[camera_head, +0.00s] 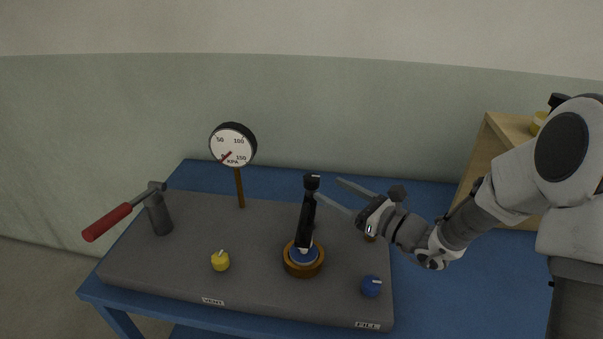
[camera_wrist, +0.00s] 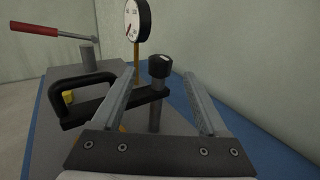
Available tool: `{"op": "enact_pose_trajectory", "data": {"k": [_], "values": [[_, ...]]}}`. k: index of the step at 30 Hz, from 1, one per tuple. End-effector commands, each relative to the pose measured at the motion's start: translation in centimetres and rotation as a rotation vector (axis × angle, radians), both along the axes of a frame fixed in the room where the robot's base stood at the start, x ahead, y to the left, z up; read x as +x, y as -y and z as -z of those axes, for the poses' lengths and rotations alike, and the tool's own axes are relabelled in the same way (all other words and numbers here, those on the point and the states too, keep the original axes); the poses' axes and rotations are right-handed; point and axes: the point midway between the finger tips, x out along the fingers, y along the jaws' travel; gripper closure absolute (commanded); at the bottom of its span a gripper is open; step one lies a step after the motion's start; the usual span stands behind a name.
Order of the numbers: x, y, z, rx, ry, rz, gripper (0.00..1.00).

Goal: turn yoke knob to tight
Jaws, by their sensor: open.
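The yoke knob, a black ribbed knob (camera_head: 312,182), tops a grey post beside the black yoke (camera_head: 306,222). The yoke spans a round brown and blue cap on the grey board. In the wrist view the knob (camera_wrist: 160,66) shows a small light mark, and the yoke (camera_wrist: 85,82) is a looped black bar reaching the post. My gripper (camera_head: 327,188) is open and empty, its fingertips just right of the knob in the head view. In the wrist view the knob appears between the fingertips (camera_wrist: 160,74), apparently ahead of them; contact cannot be told.
A pump lever with red handle (camera_head: 108,221) stands at the left. A kPa gauge (camera_head: 233,145) on a post reads near 0. A yellow knob (camera_head: 220,261) and a blue knob (camera_head: 371,286) sit near the VENT and FILL labels. A wooden box (camera_head: 492,150) is at right.

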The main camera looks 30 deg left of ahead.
Motion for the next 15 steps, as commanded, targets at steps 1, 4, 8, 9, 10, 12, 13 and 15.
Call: {"op": "enact_pose_trajectory", "data": {"k": [1, 4, 8, 9, 10, 12, 13, 15], "values": [[0.2, -1.3, 0.0, 0.001, 0.000, -0.004, 0.23], [0.8, -3.4, 0.0, 0.002, 0.002, -0.004, 0.23], [1.6, -6.0, 0.0, 0.001, 0.002, -0.004, 0.23], [1.8, -6.7, 0.0, 0.001, 0.001, -0.004, 0.23], [2.0, -7.1, 0.0, 0.001, 0.000, -0.003, 0.23], [2.2, -8.1, 0.0, 0.001, 0.000, -0.003, 0.23], [2.4, -8.5, 0.0, 0.001, 0.001, -0.002, 0.23], [2.6, -9.2, 0.0, 0.000, 0.001, -0.002, 0.23]]}}
